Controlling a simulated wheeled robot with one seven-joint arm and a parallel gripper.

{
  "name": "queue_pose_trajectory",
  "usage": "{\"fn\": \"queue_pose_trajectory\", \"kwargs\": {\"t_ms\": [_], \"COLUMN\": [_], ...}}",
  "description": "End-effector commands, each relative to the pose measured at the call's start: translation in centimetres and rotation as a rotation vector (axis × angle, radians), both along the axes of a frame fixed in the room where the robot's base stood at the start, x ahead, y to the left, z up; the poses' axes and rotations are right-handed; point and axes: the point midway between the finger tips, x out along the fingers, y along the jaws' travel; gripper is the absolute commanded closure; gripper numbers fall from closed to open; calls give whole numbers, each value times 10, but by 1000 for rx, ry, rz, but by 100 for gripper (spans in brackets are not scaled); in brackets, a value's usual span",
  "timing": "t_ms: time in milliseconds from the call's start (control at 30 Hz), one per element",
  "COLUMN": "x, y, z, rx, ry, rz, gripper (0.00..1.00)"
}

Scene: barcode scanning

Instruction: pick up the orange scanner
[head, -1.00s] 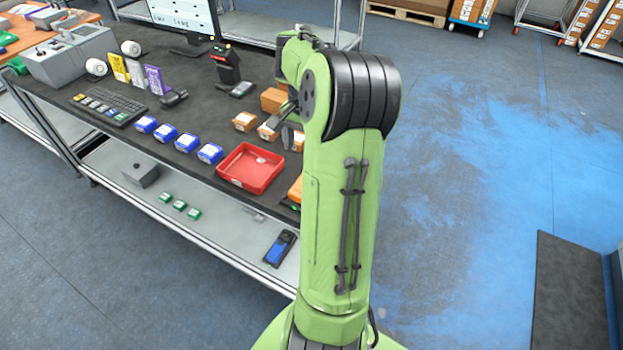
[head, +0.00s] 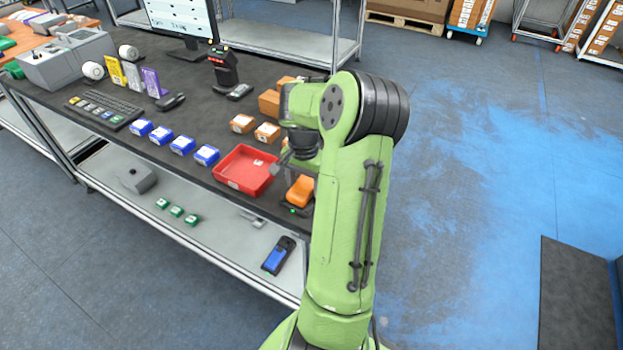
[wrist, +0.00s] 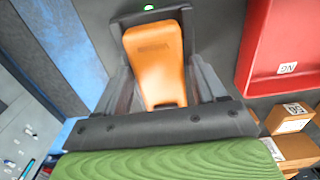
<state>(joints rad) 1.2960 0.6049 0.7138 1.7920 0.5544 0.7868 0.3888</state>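The orange scanner (head: 300,190) sits in a dark cradle with a small green light (head: 292,211), near the table's front edge, right of the red bin. My gripper (head: 283,166) is just above and behind it in the head view. In the wrist view the scanner (wrist: 156,62) lies between my two open fingers (wrist: 162,80), its wide head toward the cradle (wrist: 203,20). Gaps show on both sides of its body, so the fingers do not appear closed on it. My forearm hides part of the cradle's right side in the head view.
The red bin (head: 231,178) is close to the left of the scanner; it also shows in the wrist view (wrist: 262,65). Small brown boxes (head: 267,133) and several blue boxes (head: 182,146) stand nearby. Open floor lies to the right of my arm.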

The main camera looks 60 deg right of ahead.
Motion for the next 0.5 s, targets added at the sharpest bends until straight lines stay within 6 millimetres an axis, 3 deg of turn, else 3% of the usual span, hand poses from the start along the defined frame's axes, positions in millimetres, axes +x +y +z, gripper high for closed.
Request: {"fn": "queue_pose_trajectory", "kwargs": {"t_ms": [33,333,500], "x": [0,0,0], "y": [0,0,0], "z": [0,0,1], "rx": [0,0,-1], "ry": [0,0,0], "rz": [0,0,0], "gripper": [38,84,85]}}
